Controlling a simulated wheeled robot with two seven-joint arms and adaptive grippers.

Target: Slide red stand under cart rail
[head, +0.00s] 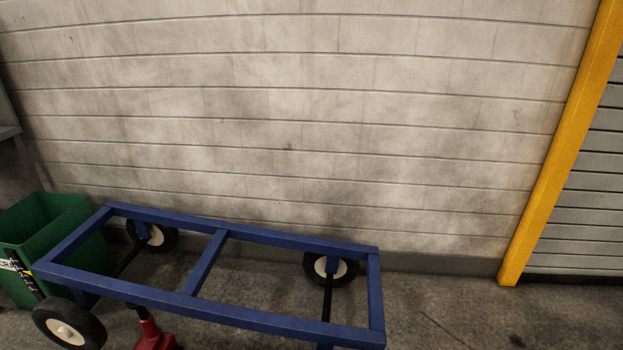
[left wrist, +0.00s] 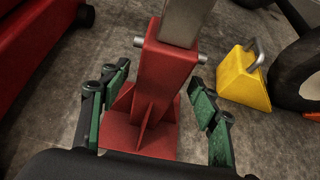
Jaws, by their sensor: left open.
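The red stand (left wrist: 150,95) stands upright on the floor in the left wrist view, with a grey post (left wrist: 184,20) rising from its red body. My left gripper (left wrist: 158,86) is open, with one green-padded finger on each side of the stand's body. I cannot tell whether either finger touches it. In the head view part of the red stand (head: 152,336) shows just below the near rail (head: 190,306) of the blue cart, left of its middle. Its top is hidden there, so contact with the rail cannot be told. My right gripper is not in view.
A yellow wheel chock (left wrist: 240,80) with a grey handle sits beside a black tyre (left wrist: 300,75). A red object (left wrist: 40,45) is at the upper left. A green bin (head: 50,235) stands by the cart's left end. Open floor (head: 470,315) lies right of the cart.

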